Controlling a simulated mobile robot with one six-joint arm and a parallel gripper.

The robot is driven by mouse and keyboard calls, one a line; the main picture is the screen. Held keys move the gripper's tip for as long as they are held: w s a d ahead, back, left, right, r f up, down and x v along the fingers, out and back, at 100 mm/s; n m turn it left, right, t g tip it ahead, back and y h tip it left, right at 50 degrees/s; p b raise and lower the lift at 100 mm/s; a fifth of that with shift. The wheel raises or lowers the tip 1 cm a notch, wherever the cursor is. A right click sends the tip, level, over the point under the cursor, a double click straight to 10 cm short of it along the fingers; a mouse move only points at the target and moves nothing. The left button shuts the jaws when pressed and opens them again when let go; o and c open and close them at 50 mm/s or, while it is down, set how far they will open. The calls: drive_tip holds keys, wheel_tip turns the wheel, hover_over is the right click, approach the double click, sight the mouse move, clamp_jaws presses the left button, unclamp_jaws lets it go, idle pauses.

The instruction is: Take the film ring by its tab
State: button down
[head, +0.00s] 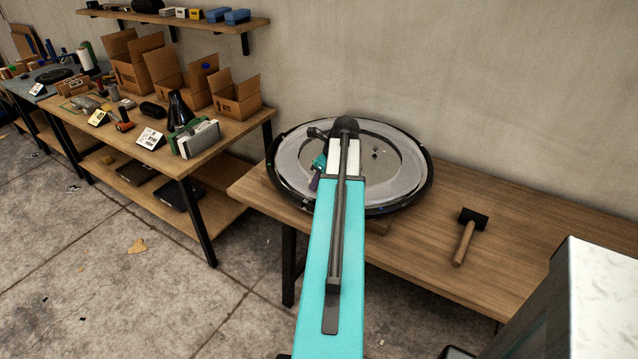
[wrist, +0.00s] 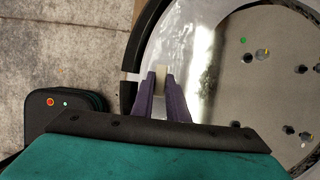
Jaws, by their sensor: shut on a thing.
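The film ring (head: 411,178) is a glossy, pale translucent sheet inside a dark round rim, lying on the wooden table by the wall. In the wrist view the film (wrist: 205,50) fills the upper middle. A small pale tab (wrist: 160,77) stands at the film's left edge. My gripper (wrist: 160,82) has its purple fingers shut on the tab, one on each side. In the head view my gripper (head: 316,178) is at the left side of the ring, and my teal arm covers part of the ring's near side.
A mallet (head: 466,236) lies on the wooden table (head: 425,245) right of the ring. A second bench (head: 200,155) on the left carries open cardboard boxes (head: 235,98), a black cone (head: 180,110) and small tools. A grey cabinet with a pale top (head: 605,290) stands at the lower right.

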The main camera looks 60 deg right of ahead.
wheel_tip(320, 180, up, 2)
drive_tip(key=shift+r, duration=0.1)
drive_tip(key=s+a+r+b, duration=0.1)
drive_tip(key=s+a, duration=0.2)
drive_tip(key=s, duration=0.4)
drive_tip(key=s+a+b, duration=0.1)
drive_tip(key=s+a, duration=0.3)
drive_tip(key=s, duration=0.3)
drive_tip(key=shift+s+r+b, duration=0.25)
drive_tip(key=shift+r+b, duration=0.1)
drive_tip(key=shift+b, duration=0.05)
drive_tip(key=shift+d, duration=0.1)
